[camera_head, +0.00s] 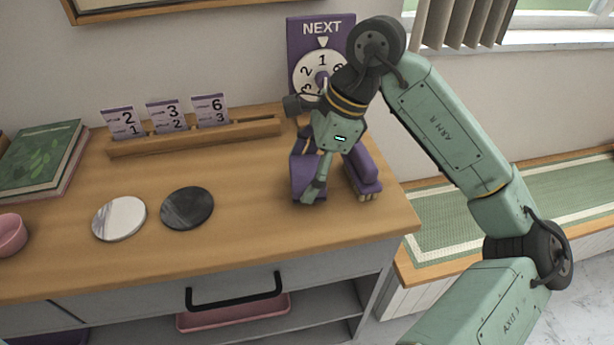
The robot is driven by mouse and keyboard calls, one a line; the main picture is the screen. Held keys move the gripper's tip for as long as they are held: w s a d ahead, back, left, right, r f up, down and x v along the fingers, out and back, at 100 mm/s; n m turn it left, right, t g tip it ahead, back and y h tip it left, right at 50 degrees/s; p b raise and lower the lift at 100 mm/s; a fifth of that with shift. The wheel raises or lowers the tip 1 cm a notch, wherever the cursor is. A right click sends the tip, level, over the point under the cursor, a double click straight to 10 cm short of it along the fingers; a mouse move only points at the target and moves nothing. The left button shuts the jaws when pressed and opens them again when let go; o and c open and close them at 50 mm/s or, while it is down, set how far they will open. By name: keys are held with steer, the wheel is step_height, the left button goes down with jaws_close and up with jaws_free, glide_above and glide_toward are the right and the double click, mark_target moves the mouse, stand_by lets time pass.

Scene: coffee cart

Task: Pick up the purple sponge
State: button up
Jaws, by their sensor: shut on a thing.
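My gripper (314,190) points down over the right end of the wooden counter. It is shut on a purple block, which I take to be the purple sponge (299,172). One finger lies across the block's near side and hides part of it; the other finger is hidden. The block is at or just above the counter top; I cannot tell whether it touches the wood.
Close to the right is another purple item (361,170) with a tan underside. A purple NEXT dial sign (320,28) stands behind. A wooden card rack (195,141), a black disc (187,208) and a white disc (119,218) are to the left.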

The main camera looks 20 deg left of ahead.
steer(key=shift+s+d+r+b, duration=0.15)
steer(key=shift+r+b, duration=0.1)
steer(key=shift+r, duration=0.2)
steer(key=shift+s+r+b, duration=0.1)
steer(key=shift+r+b, duration=0.15)
steer(key=shift+r, duration=0.2)
steer(key=s+d+b, duration=0.2)
steer(key=s, duration=0.5)
steer(key=s+d+r+b, duration=0.1)
steer(key=s+d, duration=0.2)
steer(key=s, duration=0.4)
steer(key=shift+s+r+b, duration=0.3)
steer(key=shift+s+b, duration=0.05)
steer(key=shift+b, duration=0.05)
steer(key=o, duration=0.3)
steer(key=c, duration=0.4)
